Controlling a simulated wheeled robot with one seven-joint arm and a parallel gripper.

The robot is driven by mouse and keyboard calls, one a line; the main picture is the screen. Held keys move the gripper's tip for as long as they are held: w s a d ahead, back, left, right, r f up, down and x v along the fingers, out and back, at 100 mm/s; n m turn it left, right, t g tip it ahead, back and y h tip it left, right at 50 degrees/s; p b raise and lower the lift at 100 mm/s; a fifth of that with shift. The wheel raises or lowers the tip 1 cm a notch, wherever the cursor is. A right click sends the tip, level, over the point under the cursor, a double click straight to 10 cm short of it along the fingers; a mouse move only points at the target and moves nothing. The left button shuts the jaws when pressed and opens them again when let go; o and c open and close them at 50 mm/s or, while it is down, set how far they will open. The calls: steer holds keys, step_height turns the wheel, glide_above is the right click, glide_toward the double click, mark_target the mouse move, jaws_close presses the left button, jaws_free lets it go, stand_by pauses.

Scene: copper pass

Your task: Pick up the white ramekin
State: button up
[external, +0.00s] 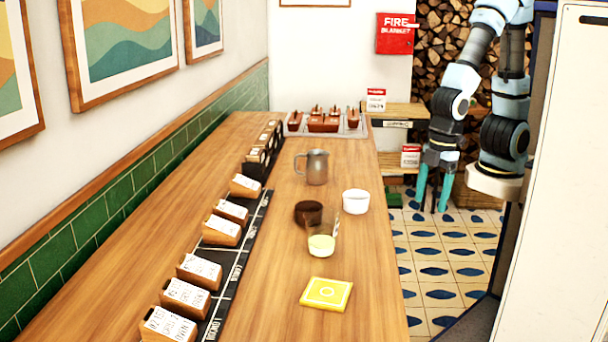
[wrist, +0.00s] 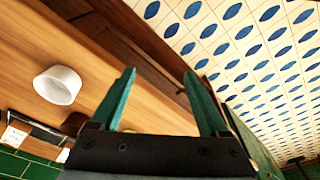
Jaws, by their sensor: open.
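The white ramekin (external: 355,201) stands upright on the wooden counter, near its right edge. It also shows at the left of the wrist view (wrist: 57,85), clear of the fingers. My gripper (external: 434,200) hangs beyond the counter's right edge, over the tiled floor, with teal fingers pointing down. In the wrist view the two fingers (wrist: 160,88) are spread apart with nothing between them. The gripper is open and empty, to the right of the ramekin and apart from it.
A yellow coaster (external: 326,294) lies in front. Labelled wooden blocks (external: 185,297) line the left side. The counter's right front is clear.

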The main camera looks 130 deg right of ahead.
steer(key=shift+o, duration=1.4)
